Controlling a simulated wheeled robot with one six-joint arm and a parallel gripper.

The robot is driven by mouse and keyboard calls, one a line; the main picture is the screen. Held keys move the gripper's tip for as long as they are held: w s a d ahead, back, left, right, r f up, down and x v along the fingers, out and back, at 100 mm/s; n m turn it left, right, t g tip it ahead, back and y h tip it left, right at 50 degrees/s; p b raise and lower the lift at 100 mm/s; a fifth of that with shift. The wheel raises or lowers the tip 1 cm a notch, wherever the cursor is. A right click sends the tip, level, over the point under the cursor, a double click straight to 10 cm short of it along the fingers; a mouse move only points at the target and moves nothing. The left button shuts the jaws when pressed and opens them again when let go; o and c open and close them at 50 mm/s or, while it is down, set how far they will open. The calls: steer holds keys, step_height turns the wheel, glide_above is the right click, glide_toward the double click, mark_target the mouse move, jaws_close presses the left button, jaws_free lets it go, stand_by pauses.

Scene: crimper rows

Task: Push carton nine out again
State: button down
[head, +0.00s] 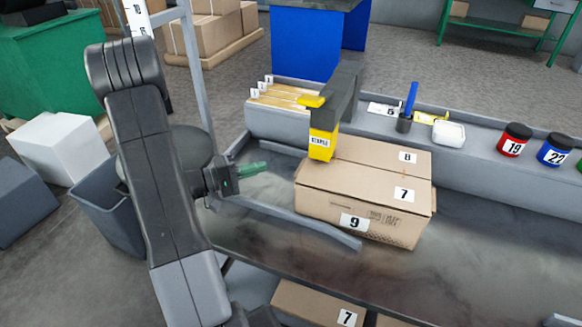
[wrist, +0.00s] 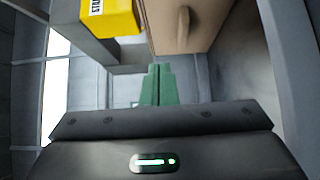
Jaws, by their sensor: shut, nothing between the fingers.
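A brown carton (head: 340,187) with a 9 label on its front sits on the dark bench top (head: 440,260), with labels 7 and 8 on its top. A yellow stapling head (head: 322,143) on a dark grey arm hangs over its back left corner. My gripper (head: 267,164) is left of the carton, with its green fingers shut and empty, pointing right. In the wrist view the green fingertips (wrist: 160,70) are just below the carton's side (wrist: 188,22), which has a dark hand hole. Whether they touch it cannot be told. The yellow head (wrist: 110,17) is at upper left.
A grey guide rail (head: 300,222) runs along the bench in front of the carton's left end. A grey ledge behind holds a file bin (head: 285,97), a pen cup (head: 404,124) and red and blue jars (head: 513,141). Another carton labelled 7 (head: 315,305) is below the bench.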

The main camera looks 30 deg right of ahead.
steer(key=s+d, duration=0.4)
steer(key=d, duration=0.5)
steer(key=shift+d+f+b, duration=0.1)
steer(key=shift+b, duration=0.2)
